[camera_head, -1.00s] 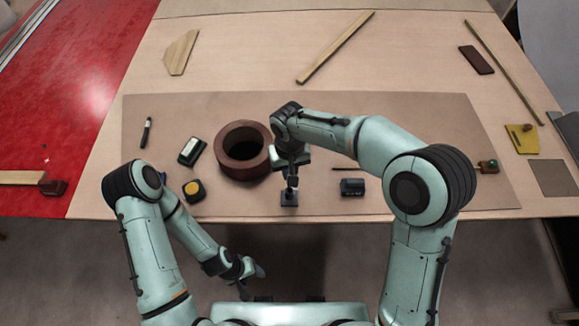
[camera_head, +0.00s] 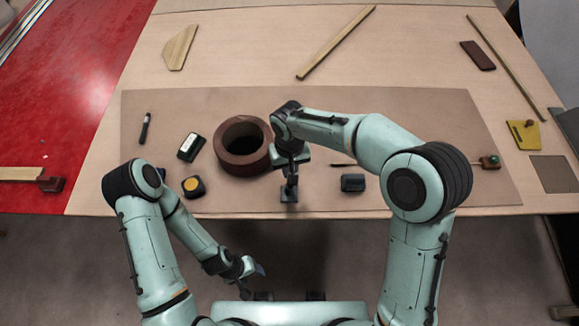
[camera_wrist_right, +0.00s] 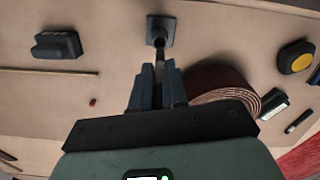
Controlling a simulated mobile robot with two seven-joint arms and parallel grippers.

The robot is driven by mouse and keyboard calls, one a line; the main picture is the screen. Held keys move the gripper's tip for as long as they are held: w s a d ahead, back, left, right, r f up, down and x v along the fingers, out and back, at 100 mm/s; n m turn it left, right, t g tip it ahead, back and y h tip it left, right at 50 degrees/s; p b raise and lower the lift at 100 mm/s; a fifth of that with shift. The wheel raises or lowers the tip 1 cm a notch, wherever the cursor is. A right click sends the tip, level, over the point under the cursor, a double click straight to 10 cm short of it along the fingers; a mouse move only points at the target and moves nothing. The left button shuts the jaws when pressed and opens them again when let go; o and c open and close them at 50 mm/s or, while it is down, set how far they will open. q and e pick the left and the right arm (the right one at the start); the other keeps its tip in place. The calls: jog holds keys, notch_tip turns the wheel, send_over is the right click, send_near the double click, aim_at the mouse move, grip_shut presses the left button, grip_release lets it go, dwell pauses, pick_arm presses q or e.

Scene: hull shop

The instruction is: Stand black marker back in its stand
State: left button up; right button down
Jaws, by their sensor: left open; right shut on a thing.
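My right gripper (camera_head: 291,183) is over the front middle of the brown mat, fingers pointing down. It is shut on a thin dark rod, which looks like the black marker (camera_wrist_right: 160,57); the fingers hide most of it. The small dark square stand (camera_head: 288,196) is right below, and it also shows in the right wrist view (camera_wrist_right: 161,27). The rod's lower end meets the stand's middle in the picture; I cannot tell how deep it sits. My left gripper (camera_head: 257,270) is open and empty, in front of the table's near edge.
A thick brown ring (camera_head: 243,165) stands close left of my right gripper. A dark block (camera_head: 352,183) lies to the right. A yellow-and-black round thing (camera_head: 194,187), a black-and-white block (camera_head: 190,147) and a dark pen-like thing (camera_head: 145,128) lie left. The mat's back is clear.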

pick_arm(q)
jog(key=shift+s+f, duration=0.3)
jog(key=shift+f, duration=0.05)
pick_arm(e)
jog(key=shift+s+f, duration=0.1)
jog(key=shift+f, duration=0.25)
dwell(0.6)
pick_arm(q)
jog(key=shift+s+f+b, duration=0.7)
jog(key=shift+f+b, duration=0.35)
pick_arm(e)
jog(key=shift+f, duration=1.65)
dwell(1.8)
jog(key=c, duration=1.1)
grip_release()
notch_tip(320, 180, up, 14)
jog(key=shift+f+p, duration=0.25)
jog(key=shift+p, duration=0.4)
pick_arm(q)
jog(key=shift+w+r, duration=0.55)
jog(key=shift+r, duration=0.3)
